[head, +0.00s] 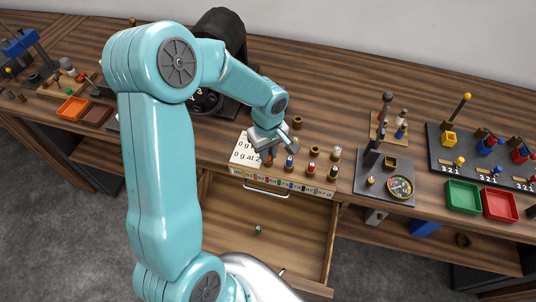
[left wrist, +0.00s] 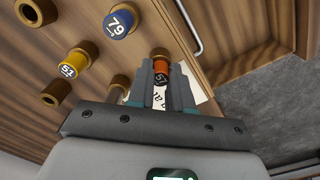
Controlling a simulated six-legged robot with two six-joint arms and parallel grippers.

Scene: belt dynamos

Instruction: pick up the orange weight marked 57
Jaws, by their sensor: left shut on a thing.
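The orange weight (left wrist: 161,66) shows in the left wrist view between the two fingers of my left gripper (left wrist: 160,84), with a dark number band that reads 57. My left gripper (head: 266,152) is shut on it, and in the head view the hand hangs over the left part of the row of weights and hides most of it. A brown ring shows at the weight's far end; I cannot tell whether the weight is clear of its seat. My right gripper is not in view.
A blue weight (left wrist: 118,24) marked 79 and a yellow weight (left wrist: 68,70) stand beside it, with an empty brown ring (left wrist: 35,12) nearby. A white card (head: 244,150) lies by the hand. An open drawer (head: 300,232) lies below; a compass stand (head: 399,186) is right.

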